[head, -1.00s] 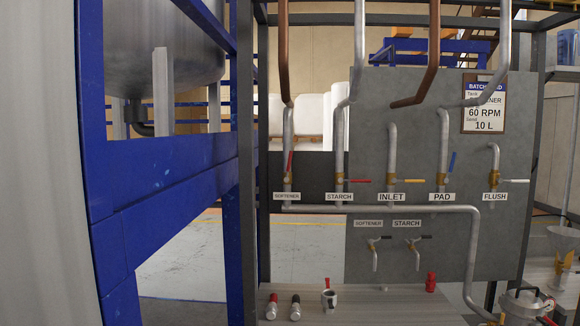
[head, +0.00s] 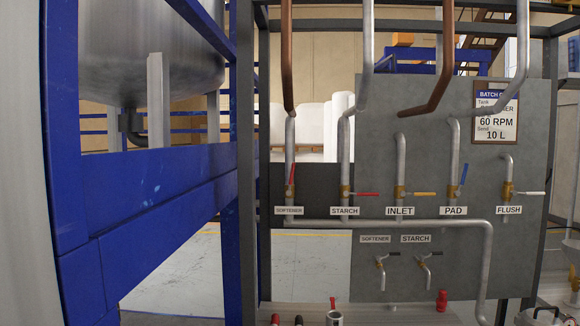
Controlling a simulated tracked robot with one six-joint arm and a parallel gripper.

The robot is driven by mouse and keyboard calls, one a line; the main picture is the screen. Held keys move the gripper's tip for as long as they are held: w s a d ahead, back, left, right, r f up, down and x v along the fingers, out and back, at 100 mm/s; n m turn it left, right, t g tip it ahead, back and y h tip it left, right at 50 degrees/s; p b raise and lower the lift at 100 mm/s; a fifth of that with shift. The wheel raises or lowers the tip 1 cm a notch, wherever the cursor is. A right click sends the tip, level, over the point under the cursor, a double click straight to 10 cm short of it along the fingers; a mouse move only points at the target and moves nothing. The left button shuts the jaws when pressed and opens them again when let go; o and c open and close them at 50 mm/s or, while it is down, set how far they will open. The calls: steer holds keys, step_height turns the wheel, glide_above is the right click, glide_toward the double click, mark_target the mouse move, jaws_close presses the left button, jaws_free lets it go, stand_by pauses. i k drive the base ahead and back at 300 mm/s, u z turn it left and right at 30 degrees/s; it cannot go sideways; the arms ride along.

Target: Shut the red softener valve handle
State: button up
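The red softener valve handle (head: 292,174) is at the left end of the upper valve row in the head view. It stands nearly upright, along its pipe, leaning slightly right. The SOFTENER label (head: 289,210) sits just below it. The valve body behind the handle is small and hard to make out. My gripper is not in view, so nothing shows near the handle.
The starch valve's red handle (head: 367,194) and the inlet's yellow handle (head: 424,194) lie level; the pad's blue handle (head: 463,174) is near upright. A blue frame (head: 150,200) stands left. Cups and bottles, including a red bottle (head: 441,300), stand on the bench below.

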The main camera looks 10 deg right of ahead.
mark_target(288, 193)
steer(key=z, duration=0.15)
steer(key=i, duration=1.55)
steer(key=u, duration=0.45)
